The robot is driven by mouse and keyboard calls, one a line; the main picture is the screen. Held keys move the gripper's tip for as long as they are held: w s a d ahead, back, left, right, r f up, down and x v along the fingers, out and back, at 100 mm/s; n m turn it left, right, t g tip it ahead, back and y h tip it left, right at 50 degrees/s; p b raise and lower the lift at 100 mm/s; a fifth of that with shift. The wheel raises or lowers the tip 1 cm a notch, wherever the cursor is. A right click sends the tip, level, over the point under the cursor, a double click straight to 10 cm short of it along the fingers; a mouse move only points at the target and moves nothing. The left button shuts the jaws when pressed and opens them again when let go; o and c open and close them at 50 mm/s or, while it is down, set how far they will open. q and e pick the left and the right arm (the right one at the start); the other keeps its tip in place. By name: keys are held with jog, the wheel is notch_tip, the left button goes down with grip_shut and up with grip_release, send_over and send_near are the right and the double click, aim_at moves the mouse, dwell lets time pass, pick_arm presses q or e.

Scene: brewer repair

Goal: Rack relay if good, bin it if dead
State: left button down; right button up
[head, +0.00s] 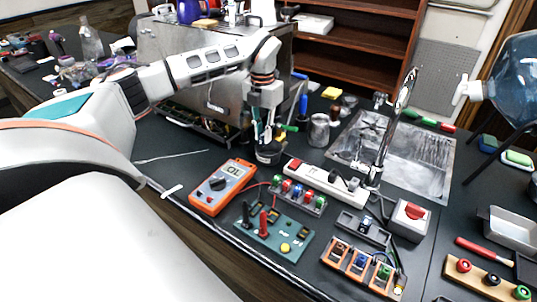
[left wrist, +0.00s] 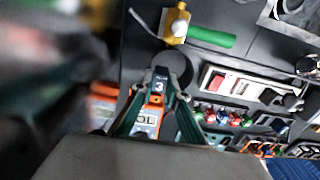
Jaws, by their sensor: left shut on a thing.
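My left gripper (head: 266,138) is shut on a small dark relay (left wrist: 161,80) marked "3", which shows between the fingertips (left wrist: 158,88) in the left wrist view. It holds the relay over or close to a round black object (head: 268,156), perhaps a cup; the gap is unclear. That round object also shows behind the relay in the left wrist view (left wrist: 177,62). An orange rack (head: 358,268) with several slots holding coloured parts stands at the front right. The orange multimeter (head: 222,187) seems to read "OL". My right gripper is not in view.
A teal board (head: 272,240) with black and red posts lies by the front edge. Beside it are a row of coloured terminals (head: 299,195), a white power strip (head: 325,184), a grey socket block (head: 362,229) and a red-switch box (head: 408,220). A metal machine (head: 205,75) stands behind.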

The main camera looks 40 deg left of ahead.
pick_arm(q)
jog(key=shift+f, duration=0.35)
jog(key=c, duration=1.9)
grip_release()
notch_tip(320, 180, up, 12)
